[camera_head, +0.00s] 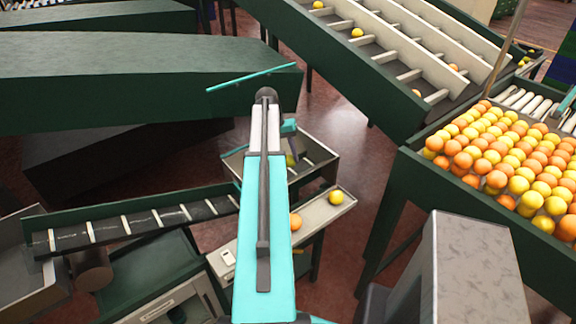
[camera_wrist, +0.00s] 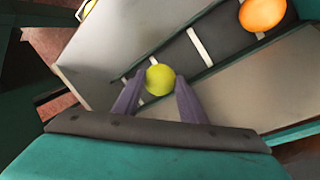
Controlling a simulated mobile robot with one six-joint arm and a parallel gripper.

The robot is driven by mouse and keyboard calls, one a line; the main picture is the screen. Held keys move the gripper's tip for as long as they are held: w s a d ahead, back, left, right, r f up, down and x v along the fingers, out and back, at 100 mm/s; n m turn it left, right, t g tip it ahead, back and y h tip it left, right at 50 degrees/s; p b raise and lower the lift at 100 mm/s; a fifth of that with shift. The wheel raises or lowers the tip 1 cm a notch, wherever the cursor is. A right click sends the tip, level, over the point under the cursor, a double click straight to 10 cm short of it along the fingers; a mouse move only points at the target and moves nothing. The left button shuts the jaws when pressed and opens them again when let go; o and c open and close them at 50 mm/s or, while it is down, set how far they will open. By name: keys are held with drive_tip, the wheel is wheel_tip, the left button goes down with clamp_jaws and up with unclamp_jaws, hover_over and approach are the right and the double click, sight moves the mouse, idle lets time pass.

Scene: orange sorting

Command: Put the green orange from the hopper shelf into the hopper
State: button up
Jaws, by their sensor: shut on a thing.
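The green orange (camera_wrist: 160,79) is yellow-green and sits between the two purple fingers of my gripper (camera_wrist: 158,88) in the wrist view. The gripper is shut on it. Behind the fruit are the hopper's grey wall (camera_wrist: 120,50) and a dark floor with white slats. In the head view the hopper (camera_head: 322,158) is a grey box beyond my turquoise arm, which covers its left part and most of the gripper. The hopper shelf (camera_head: 318,212) is the pale ledge in front of it. How high the fruit is above the floor, I cannot tell.
On the shelf lie a yellow fruit (camera_head: 336,197) and an orange one (camera_head: 295,221). A slatted conveyor (camera_head: 140,222) runs to the left. A bin of many fruits (camera_head: 400,190) stands at the right, and a sloped conveyor (camera_head: 375,95) is behind.

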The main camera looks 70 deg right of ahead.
sight(287, 164)
drive_tip(key=shift+f+b, duration=0.8)
drive_tip(key=shift+f, duration=1.25)
drive_tip(key=shift+f, duration=0.1)
drive_tip(key=o, duration=0.9)
drive_tip(key=p+v, duration=0.6)
drive_tip(key=v, duration=0.6)
drive_tip(key=shift+a, duration=0.1)
